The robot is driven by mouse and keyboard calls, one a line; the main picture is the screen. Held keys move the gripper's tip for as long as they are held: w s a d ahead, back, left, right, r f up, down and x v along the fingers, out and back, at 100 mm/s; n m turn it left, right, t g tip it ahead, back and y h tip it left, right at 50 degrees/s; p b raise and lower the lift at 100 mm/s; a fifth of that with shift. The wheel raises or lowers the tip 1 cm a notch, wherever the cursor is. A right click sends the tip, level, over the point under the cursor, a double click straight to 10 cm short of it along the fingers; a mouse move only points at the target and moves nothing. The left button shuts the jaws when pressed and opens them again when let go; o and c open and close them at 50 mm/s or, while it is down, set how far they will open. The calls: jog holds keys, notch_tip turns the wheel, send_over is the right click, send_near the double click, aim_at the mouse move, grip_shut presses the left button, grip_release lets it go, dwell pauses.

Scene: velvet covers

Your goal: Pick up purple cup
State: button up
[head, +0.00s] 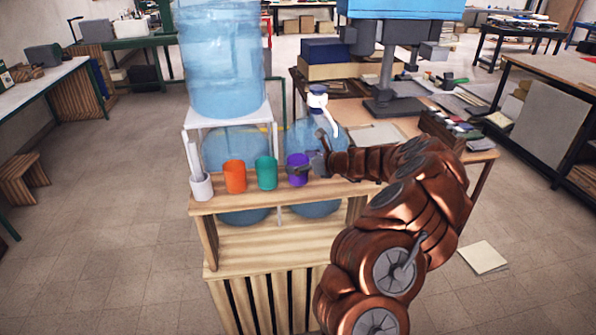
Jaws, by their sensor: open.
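The purple cup (294,174) stands upright on the wooden stand's top shelf (228,202), at the right end of a row of cups. My gripper (312,160) is at the cup's right side, reaching in from the right. It is open, and part of a finger overlaps the cup's right side in the picture. I cannot tell whether it touches the cup. The gripper hides some of the cup's right side.
A green cup (266,172) stands close to the left of the purple one, then an orange cup (235,177) and a white cup (201,187). Water jugs stand behind (222,60). A cluttered table (390,112) is behind my arm.

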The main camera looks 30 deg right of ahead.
jog(key=c, duration=1.2)
